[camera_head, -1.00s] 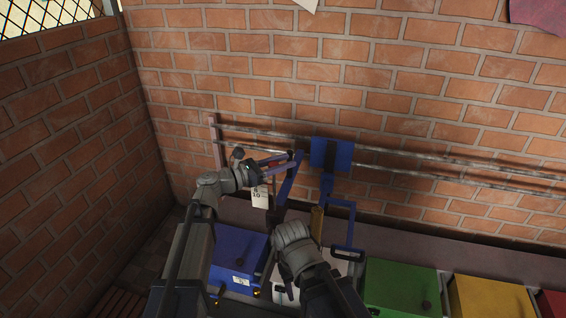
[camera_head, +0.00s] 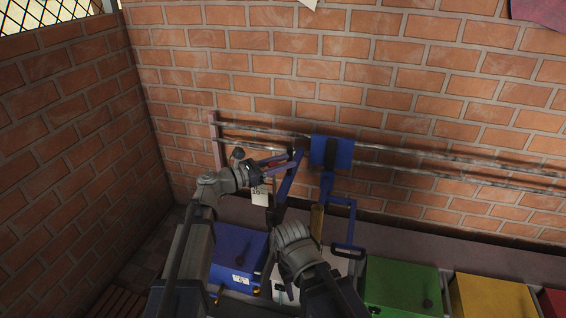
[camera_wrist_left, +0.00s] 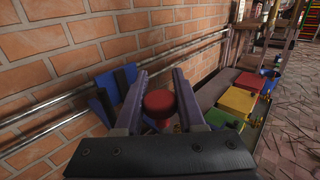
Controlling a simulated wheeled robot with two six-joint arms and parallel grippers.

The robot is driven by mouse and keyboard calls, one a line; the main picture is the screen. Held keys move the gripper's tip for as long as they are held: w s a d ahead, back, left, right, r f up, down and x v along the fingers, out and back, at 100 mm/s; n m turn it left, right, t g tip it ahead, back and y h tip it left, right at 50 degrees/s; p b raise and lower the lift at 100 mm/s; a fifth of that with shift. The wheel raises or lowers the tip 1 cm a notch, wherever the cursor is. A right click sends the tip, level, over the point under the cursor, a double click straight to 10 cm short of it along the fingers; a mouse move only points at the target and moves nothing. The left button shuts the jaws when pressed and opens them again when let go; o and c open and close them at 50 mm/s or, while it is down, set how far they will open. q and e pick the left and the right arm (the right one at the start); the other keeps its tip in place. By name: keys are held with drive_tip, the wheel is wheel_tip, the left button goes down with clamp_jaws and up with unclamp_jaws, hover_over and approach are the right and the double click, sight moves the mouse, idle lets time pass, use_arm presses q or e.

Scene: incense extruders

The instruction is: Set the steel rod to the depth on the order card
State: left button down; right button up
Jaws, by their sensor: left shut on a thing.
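My left gripper (camera_head: 284,162) reaches in from the left, beside the upper end of a blue lever arm (camera_head: 287,182). I cannot pick out the steel rod surely.
Two metal pipes (camera_head: 430,165) run along the brick wall, with a blue plate (camera_head: 331,152) in front of them. A brass-coloured cylinder (camera_head: 317,220) and a blue bracket (camera_head: 350,222) stand right of the lever. Blue (camera_head: 238,254), green (camera_head: 402,288) and yellow (camera_head: 492,297) boxes line the bottom.

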use_arm(q)
wheel_tip(320, 180, down, 3)
drive_tip(key=shift+r+b, duration=0.1)
drive_tip(key=shift+b, duration=0.85)
drive_tip(key=c, duration=0.5)
unclamp_jaws()
drive_tip(key=v, duration=0.7)
drive_tip(key=shift+s+a, duration=0.15)
drive_tip(key=shift+a, duration=0.25)
